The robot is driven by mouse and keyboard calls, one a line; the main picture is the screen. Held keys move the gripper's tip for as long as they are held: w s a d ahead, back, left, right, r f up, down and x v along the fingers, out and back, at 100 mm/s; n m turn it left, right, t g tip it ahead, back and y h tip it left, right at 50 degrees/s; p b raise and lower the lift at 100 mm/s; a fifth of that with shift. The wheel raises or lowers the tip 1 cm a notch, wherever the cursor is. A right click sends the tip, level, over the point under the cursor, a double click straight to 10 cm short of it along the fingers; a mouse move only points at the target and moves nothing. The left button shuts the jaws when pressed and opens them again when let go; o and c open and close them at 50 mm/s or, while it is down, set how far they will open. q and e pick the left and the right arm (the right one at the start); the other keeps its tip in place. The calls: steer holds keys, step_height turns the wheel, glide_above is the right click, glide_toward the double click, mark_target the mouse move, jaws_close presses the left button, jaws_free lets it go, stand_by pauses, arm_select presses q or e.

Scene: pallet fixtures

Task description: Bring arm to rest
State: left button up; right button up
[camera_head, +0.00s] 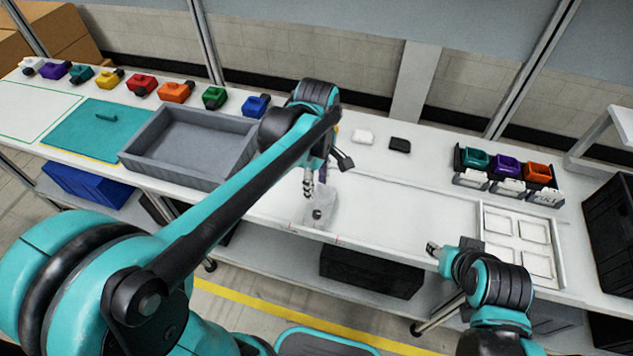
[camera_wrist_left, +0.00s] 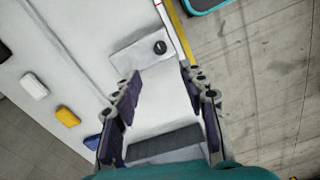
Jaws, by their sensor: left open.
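My left gripper (camera_head: 325,174) hangs over the middle of the white table (camera_head: 385,213), at the end of my left arm. In the left wrist view its two dark-padded fingers (camera_wrist_left: 158,88) are spread apart with nothing held between them. A pale plate with a dark round knob (camera_head: 318,213) lies on the table near its front edge, below the gripper; it also shows beyond the fingertips in the left wrist view (camera_wrist_left: 142,50). My right gripper (camera_head: 437,253) is low at the table's front edge, small and partly hidden, so its jaws cannot be read.
A grey tray (camera_head: 150,165) stands left of my left gripper, with a teal mat (camera_head: 85,135) beyond it. Several coloured blocks line the back edge. A white block (camera_head: 362,136) and a black block (camera_head: 400,145) lie behind. A white framed fixture (camera_head: 561,277) is at right.

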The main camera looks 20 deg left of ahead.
stand_by(0.4)
arm_select(q)
steer(key=s+a+m+t, duration=0.4)
steer(key=s+m+t, duration=0.3)
steer(key=m, duration=0.7)
steer(key=s, duration=0.2)
steer(key=shift+s+a+m, duration=0.4)
